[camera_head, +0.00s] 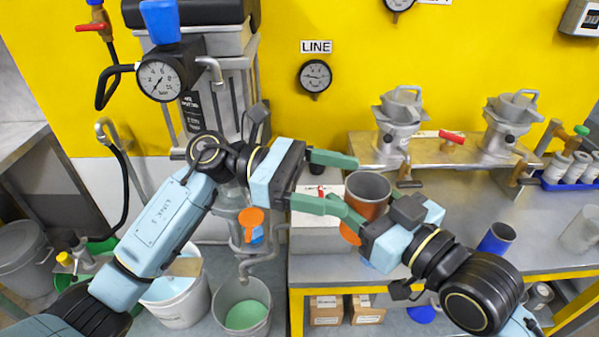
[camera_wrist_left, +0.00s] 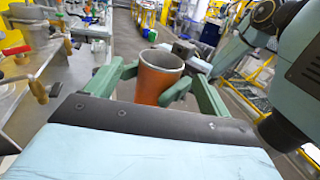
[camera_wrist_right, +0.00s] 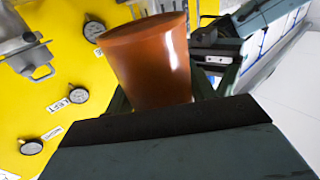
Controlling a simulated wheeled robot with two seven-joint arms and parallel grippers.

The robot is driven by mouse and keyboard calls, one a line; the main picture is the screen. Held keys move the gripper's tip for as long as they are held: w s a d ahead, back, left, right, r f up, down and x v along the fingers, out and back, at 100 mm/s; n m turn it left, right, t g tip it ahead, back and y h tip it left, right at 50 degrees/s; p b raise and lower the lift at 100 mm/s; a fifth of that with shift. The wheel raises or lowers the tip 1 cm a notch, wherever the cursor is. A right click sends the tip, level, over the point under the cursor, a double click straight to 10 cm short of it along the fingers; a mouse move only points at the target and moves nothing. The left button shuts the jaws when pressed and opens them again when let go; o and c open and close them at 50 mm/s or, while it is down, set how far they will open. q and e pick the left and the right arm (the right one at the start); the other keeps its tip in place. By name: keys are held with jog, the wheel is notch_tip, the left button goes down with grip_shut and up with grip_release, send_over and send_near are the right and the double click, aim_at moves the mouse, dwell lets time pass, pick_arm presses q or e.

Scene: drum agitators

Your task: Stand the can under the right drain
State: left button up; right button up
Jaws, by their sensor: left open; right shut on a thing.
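An orange-brown can (camera_head: 368,206) with a grey inside is held in the air in front of the bench, mouth up and slightly tilted. My right gripper (camera_head: 350,217) is shut on it, and the can fills the right wrist view (camera_wrist_right: 150,65). My left gripper (camera_head: 338,182) is open beside the can. In the left wrist view the can (camera_wrist_left: 158,80) shows between the two green fingers; I cannot tell whether they touch it. The right drain (camera_head: 518,174) has a handle under the right-hand metal funnel (camera_head: 510,122). The left drain (camera_head: 407,172) is under the left funnel (camera_head: 400,118).
The steel bench (camera_head: 455,215) has clear room before the funnels. A white box (camera_head: 316,238) is behind the grippers. Buckets (camera_head: 241,304) stand on the floor below left.

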pick_arm(q)
jog(key=shift+x, duration=1.5)
jog(key=c, duration=0.9)
jog(key=shift+c, duration=0.8)
pick_arm(e)
jog(key=o, duration=1)
jog(key=shift+o, duration=0.2)
